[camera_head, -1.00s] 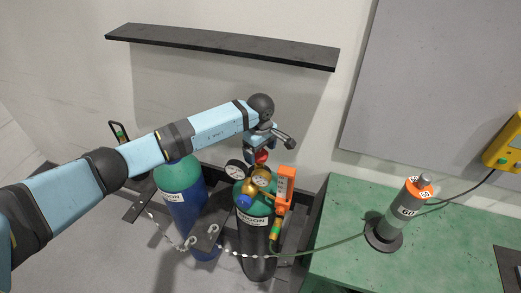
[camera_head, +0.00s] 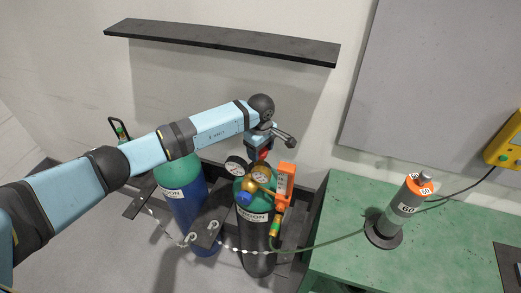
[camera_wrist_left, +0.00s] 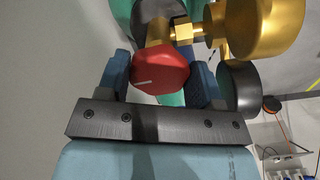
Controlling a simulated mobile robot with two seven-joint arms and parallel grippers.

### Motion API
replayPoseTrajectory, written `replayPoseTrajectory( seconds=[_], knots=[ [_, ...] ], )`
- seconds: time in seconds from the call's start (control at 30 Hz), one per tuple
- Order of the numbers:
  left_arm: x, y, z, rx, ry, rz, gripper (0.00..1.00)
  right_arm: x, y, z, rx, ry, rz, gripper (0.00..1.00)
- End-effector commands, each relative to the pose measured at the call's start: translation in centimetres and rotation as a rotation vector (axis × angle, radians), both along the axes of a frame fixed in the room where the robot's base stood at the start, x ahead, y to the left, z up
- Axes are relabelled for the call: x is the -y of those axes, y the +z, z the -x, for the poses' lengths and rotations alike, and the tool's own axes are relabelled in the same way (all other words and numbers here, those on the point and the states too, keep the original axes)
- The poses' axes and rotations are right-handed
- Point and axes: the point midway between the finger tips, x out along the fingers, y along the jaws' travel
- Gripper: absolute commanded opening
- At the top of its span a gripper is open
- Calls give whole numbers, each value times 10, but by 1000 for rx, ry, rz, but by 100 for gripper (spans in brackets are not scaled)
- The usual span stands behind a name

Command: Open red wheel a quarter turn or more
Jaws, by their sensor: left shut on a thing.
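The red wheel (camera_wrist_left: 160,72) is a faceted red knob with a white line on its face, on a brass stem at the top of the black argon cylinder (camera_head: 256,238). In the head view only a small part of the red wheel (camera_head: 264,154) shows under my left gripper (camera_head: 261,148). In the wrist view the two blue fingers of my left gripper (camera_wrist_left: 159,80) sit on either side of the wheel and are shut on it. The white line slants slightly. My right gripper is not in view.
Gauges (camera_head: 236,165), brass fittings and an orange flowmeter (camera_head: 285,186) crowd close beside the wheel. A blue cylinder (camera_head: 188,207) stands left, with a chain (camera_head: 230,250) across the front. A green bench (camera_head: 340,215) is right. A dark shelf (camera_head: 220,41) is above.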

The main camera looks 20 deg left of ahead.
Motion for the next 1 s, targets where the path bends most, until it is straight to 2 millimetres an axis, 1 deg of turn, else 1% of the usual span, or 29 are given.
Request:
replayPoseTrajectory(
  seconds=[0.27, 0.5, 1.0],
  knots=[
    [-1, -3, -2, 1, 169, 0, 36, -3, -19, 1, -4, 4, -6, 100],
    [0, -3, -3, 1, 391, 0, 36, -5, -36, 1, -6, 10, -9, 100],
    [-1, -2, -6, 2, 866, 0, 36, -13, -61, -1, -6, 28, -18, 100]
  ],
)
